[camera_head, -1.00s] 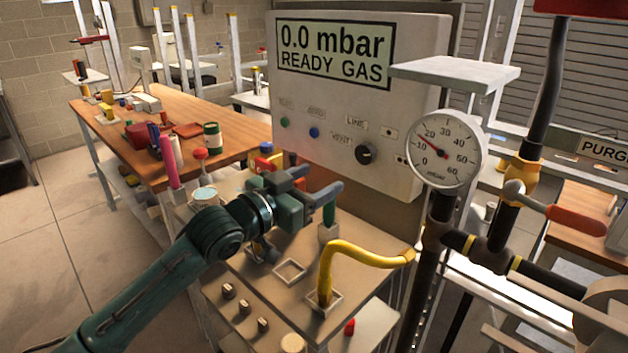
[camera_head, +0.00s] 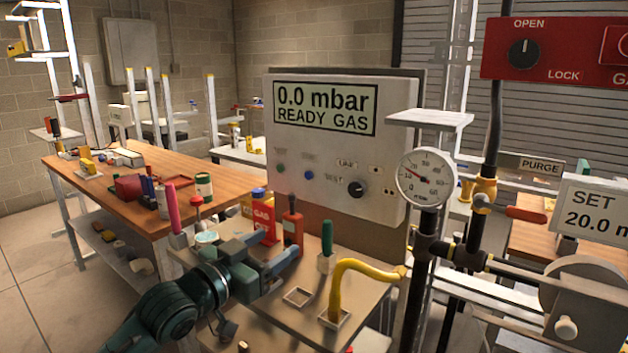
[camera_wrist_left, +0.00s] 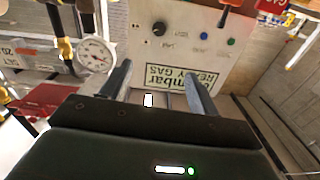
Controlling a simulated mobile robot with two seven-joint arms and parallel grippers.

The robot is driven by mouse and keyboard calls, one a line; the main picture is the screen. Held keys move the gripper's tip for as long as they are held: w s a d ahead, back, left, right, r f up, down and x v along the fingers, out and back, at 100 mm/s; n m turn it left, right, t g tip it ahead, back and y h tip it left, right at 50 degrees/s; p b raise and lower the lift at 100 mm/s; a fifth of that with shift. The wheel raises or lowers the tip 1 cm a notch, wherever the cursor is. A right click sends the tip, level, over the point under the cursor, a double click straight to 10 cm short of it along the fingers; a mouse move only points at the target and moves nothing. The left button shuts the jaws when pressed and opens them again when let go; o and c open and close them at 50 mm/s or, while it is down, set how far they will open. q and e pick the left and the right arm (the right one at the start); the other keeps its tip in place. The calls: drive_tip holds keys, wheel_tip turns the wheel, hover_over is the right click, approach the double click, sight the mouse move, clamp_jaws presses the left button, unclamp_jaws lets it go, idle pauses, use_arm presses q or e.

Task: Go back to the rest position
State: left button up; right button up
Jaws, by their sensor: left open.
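My left gripper (camera_head: 279,245) is in the lower middle of the head view, over the beige bench top (camera_head: 365,297). Its two fingers are apart. In the left wrist view the open fingers (camera_wrist_left: 158,78) have nothing between them; the panel shows beyond. A red-handled tool (camera_head: 292,226) stands upright close behind the fingers in the head view, its lower part partly hidden. My right gripper is not in view.
A green-handled tool (camera_head: 327,238) and a curved yellow hose (camera_head: 352,268) stand right of the gripper. Behind is the display panel (camera_head: 325,160), reading 0.0 mbar READY GAS. A gauge (camera_head: 425,177) and pipes stand at right. A wooden table (camera_head: 120,205) is at left.

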use_arm(q)
drive_tip(key=s+a+f+n+g+y+p, duration=0.1)
drive_tip(key=s+f+n+y+p, duration=0.1)
drive_tip(key=s+f, duration=0.45)
drive_tip(key=s+f+n+y+p, duration=0.1)
drive_tip(key=s+f, duration=0.2)
drive_tip(key=f, duration=0.7)
drive_tip(key=s+a+f+n+g+y+p, duration=0.1)
drive_tip(key=s+a+f+y, duration=0.1)
drive_tip(key=s+f, duration=0.3)
drive_tip(key=s+a+f+n+g+y+p, duration=0.1)
drive_tip(key=s+f, duration=0.5)
drive_tip(key=s, duration=0.6)
drive_tip(key=shift+a+f+g+y+p, duration=0.15)
drive_tip(key=shift+a+g+y+p, duration=0.4)
drive_tip(key=shift+a, duration=0.65)
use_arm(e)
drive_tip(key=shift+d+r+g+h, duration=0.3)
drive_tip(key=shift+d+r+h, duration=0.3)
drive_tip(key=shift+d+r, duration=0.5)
